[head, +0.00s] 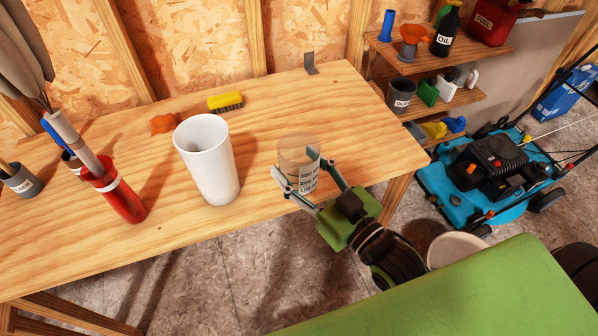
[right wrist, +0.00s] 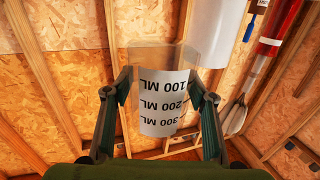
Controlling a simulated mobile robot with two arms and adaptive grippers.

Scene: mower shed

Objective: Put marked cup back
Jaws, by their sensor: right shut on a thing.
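The marked cup (head: 300,160) is clear, with a white label printed in ML steps. It is between the fingers of my right gripper (head: 305,180), at the front right part of the workbench (head: 250,255). In the right wrist view, the fingers of my right gripper (right wrist: 159,90) press on both sides of the cup (right wrist: 163,105), and its label lettering shows upside down. I cannot tell whether the cup's base touches the bench. My left gripper is not in view.
A tall white cup (head: 208,165) stands left of the marked cup. A red cylinder (head: 118,192), an orange lump (head: 164,123) and a yellow brush (head: 225,101) are on the bench. Shelves (head: 440,60) hold a grey cup (head: 400,96) and bottles. A blue mower (head: 485,170) stands at right.

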